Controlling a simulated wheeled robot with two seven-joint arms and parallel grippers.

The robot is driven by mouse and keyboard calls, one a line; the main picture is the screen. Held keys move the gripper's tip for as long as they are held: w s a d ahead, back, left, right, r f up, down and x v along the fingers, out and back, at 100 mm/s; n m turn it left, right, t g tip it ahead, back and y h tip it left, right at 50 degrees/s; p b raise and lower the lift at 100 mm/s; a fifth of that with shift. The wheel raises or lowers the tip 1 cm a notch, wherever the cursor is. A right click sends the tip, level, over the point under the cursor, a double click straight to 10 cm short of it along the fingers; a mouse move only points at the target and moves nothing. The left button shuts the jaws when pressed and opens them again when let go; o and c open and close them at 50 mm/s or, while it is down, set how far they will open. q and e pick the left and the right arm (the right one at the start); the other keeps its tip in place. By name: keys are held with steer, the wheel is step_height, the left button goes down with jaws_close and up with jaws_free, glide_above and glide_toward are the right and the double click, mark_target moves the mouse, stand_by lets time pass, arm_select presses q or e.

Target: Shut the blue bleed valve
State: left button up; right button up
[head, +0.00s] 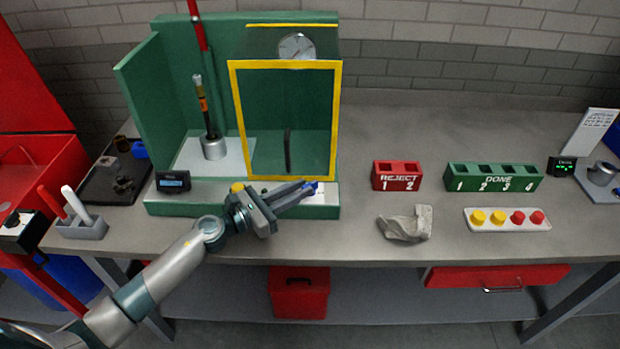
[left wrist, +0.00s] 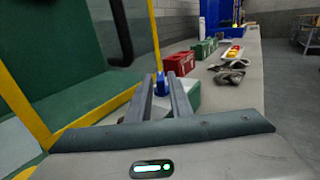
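The blue bleed valve (head: 313,187) is at the front right of the green test stand's base, below the yellow-framed guard. Only a small part of it shows past my left fingertips. In the left wrist view the blue valve (left wrist: 161,86) appears in the narrow gap between the finger ends. My left gripper (head: 308,189) reaches the valve from the left, low over the base, and it also shows in the left wrist view (left wrist: 161,78). Its fingers stand a little apart; whether they press on the valve I cannot tell. My right gripper is not in view.
The yellow-framed guard (head: 287,66) rises just behind my left gripper. A yellow knob (head: 237,187) and a small display (head: 173,181) are to the left. A crumpled grey cloth (head: 405,223), red reject rack (head: 396,176) and green done rack (head: 493,178) stand right, with bare bench between.

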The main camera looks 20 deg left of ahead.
mark_target(310, 184)
arm_select(q)
steer(key=shift+p+x, duration=0.45)
steer(key=shift+x, duration=1.45)
jaws_close()
